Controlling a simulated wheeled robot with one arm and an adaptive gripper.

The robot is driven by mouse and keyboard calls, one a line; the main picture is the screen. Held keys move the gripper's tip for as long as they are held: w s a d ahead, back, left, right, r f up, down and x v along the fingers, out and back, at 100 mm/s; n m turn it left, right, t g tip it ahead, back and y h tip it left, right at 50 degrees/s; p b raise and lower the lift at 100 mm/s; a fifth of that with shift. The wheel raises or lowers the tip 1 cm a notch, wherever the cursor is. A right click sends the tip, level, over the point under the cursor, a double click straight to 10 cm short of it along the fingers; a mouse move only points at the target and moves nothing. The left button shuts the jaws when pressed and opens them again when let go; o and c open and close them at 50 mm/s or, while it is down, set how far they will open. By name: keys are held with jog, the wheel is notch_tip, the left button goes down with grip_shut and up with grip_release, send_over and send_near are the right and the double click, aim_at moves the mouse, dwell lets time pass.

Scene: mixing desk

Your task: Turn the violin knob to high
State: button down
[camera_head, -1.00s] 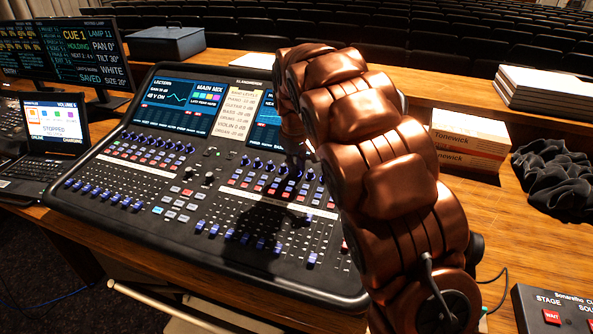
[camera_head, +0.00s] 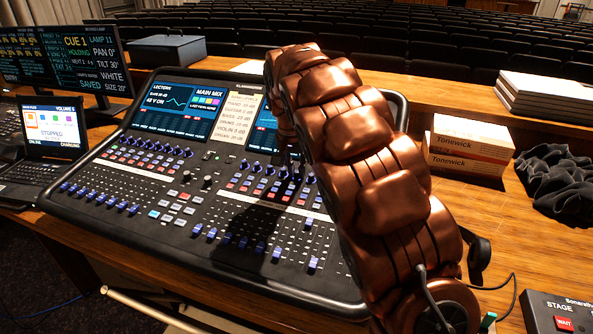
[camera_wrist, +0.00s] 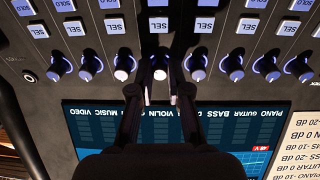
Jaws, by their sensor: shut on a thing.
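The mixing desk (camera_head: 130,180) has a row of dark blue knobs below its screens. In the wrist view the row runs across the top, and the screen label strip with the word VIOLIN (camera_wrist: 188,122) appears upside down. My gripper (camera_wrist: 161,95) has its two fingers on either side of one knob, the violin knob (camera_wrist: 160,70) by its place in the row, fifth from the right. The fingers are closed on it and partly cover it, so its pointer cannot be read. In the head view my copper arm hides much of the right screen, and the fingertips are hard to make out.
A laptop (camera_head: 50,135) and monitors (camera_head: 85,55) stand to the left. Tonewick boxes (camera_head: 470,145), a black cloth (camera_head: 558,185) and a stage button box (camera_head: 562,312) lie to the right. Close to the grasped knob are neighbouring knobs (camera_wrist: 124,66) and SEL buttons (camera_wrist: 158,26).

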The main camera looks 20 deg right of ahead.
jog(key=shift+m, duration=1.2)
jog(key=c, duration=1.1)
grip_release()
